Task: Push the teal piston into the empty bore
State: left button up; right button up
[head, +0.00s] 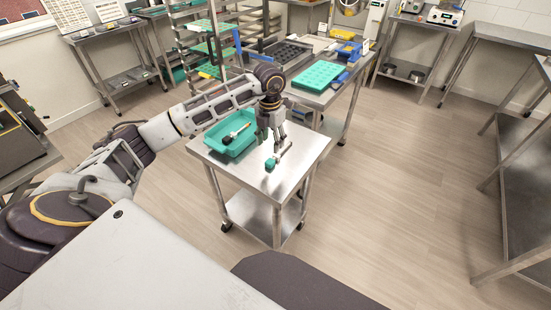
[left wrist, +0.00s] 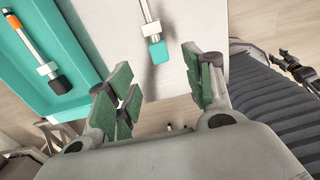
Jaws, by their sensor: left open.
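A piston with a teal head (head: 270,163) and a thin metal rod lies on the small steel cart (head: 300,150), in front of my left gripper. In the left wrist view its teal head (left wrist: 158,52) shows just beyond and between the fingers, with a pale collar above it. My left gripper (head: 272,143) is open and empty, pointing down close over the piston; its green-padded fingers (left wrist: 158,95) are spread apart. What looks like my right gripper (left wrist: 290,62) shows small at the right edge of the left wrist view. I cannot make out the empty bore.
A teal tray (head: 212,140) on the cart, left of the gripper, holds another piston with a dark head (left wrist: 60,85) and an orange band. Behind stands a steel table with a teal mold (head: 318,76) and a dark mold tray (head: 283,52). The floor at right is clear.

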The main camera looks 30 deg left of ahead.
aim_at(269, 162)
pick_arm(q)
notch_tip(269, 162, down, 3)
jog(key=shift+f, duration=0.45)
jog(key=shift+s+f, duration=0.1)
jog(key=shift+f, duration=0.05)
jog(key=shift+s+a+f, duration=0.1)
jog(key=shift+s+f, duration=0.1)
jog(key=shift+f, duration=0.4)
jog(key=shift+s+a+f, duration=0.1)
jog(key=shift+s+f, duration=0.1)
jog(key=shift+f, duration=0.4)
notch_tip(269, 162, down, 2)
jog(key=shift+f, duration=0.3)
jog(key=c, duration=1.1)
jog(key=shift+r, duration=0.15)
jog(key=shift+c, duration=0.2)
pick_arm(e)
jog(key=shift+s+r, duration=0.1)
jog(key=shift+s, duration=0.2)
